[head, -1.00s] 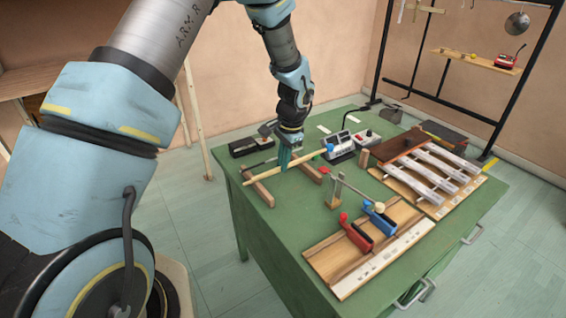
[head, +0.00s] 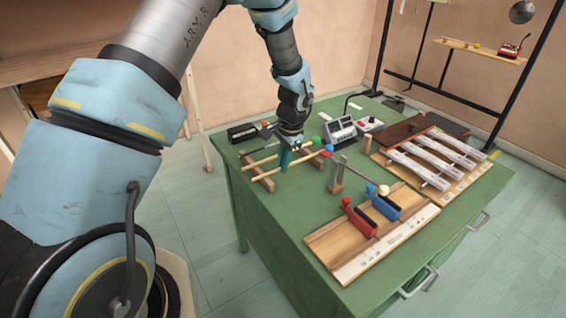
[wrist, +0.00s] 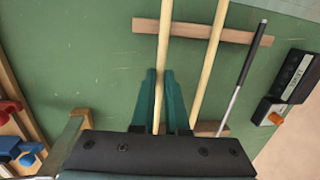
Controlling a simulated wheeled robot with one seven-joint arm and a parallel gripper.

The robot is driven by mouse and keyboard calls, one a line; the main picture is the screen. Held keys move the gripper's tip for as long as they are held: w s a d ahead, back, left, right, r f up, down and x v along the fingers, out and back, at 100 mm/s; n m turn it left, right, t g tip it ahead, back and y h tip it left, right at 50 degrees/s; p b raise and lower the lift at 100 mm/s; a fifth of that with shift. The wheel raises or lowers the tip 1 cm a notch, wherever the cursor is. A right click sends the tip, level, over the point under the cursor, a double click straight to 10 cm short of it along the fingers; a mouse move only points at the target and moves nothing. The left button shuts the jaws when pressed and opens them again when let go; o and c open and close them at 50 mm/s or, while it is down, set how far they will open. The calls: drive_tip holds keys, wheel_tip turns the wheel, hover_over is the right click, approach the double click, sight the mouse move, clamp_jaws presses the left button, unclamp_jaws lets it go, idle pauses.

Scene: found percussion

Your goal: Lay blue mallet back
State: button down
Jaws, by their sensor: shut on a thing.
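My gripper (head: 284,160) is shut on the pale wooden shaft of the blue mallet, whose blue head (head: 329,148) points right. In the wrist view the shaft (wrist: 165,30) runs between the green fingertips (wrist: 159,85) and crosses over a wooden rack rail (wrist: 210,32). The rack has a left rail (head: 258,174) and a right rail in the head view. The held shaft is low over the rails; I cannot tell whether it touches them. A second wooden stick (wrist: 208,65) lies beside it. A green head (head: 316,140) and a red head (head: 324,154) show nearby.
A thin black-and-silver stick (wrist: 245,75) lies right of the wooden sticks. A small stand (head: 336,178), red and blue handled pieces (head: 383,206) on a wooden board, and a white-barred instrument (head: 425,165) stand to the right. A black box (head: 243,134) is behind. The front left tabletop is clear.

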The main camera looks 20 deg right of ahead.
drive_tip(key=shift+f, duration=0.35)
idle(0.3)
drive_tip(key=c, duration=0.8)
unclamp_jaws()
drive_tip(key=shift+c, duration=0.2)
wheel_tip(320, 180, up, 11)
drive_tip(key=s+d+b, duration=0.1)
drive_tip(key=b, duration=0.1)
drive_tip(key=shift+s+f+b, duration=0.15)
drive_tip(key=shift+b, duration=0.25)
